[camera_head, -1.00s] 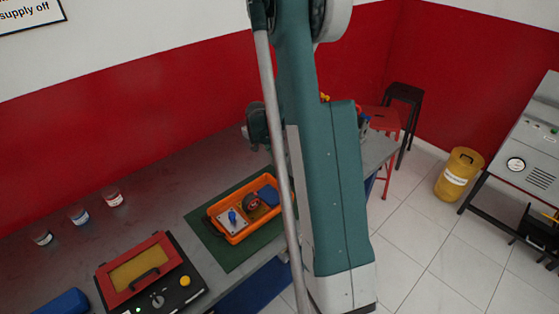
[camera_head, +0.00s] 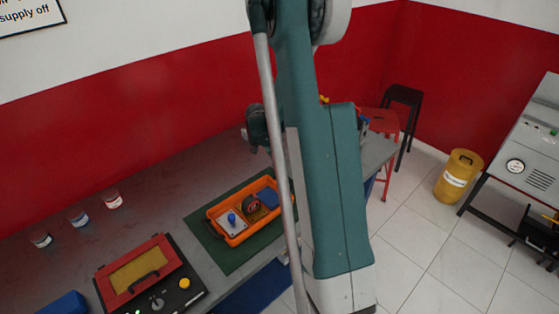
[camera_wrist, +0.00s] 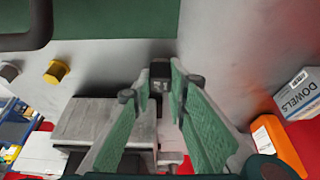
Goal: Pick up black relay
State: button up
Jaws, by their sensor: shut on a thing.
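The black relay (camera_wrist: 160,71) is a small dark block between the fingertips in the wrist view. My gripper (camera_wrist: 160,84) has two green-padded fingers, shut on it. Only part of the relay shows. In the head view the arm hides the relay and the fingers.
In the head view an orange tray (camera_head: 233,240) holds several parts on a green mat (camera_head: 205,241) on the grey bench (camera_head: 150,205). A red-framed black box (camera_head: 183,300) and small jars stand to the left. The wrist view shows a grey block (camera_wrist: 90,118) below and a dowels box (camera_wrist: 300,95) at right.

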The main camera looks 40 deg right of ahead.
jog(key=shift+r, duration=0.1)
jog(key=shift+r+p, duration=0.8)
jog(key=shift+r, duration=4.1)
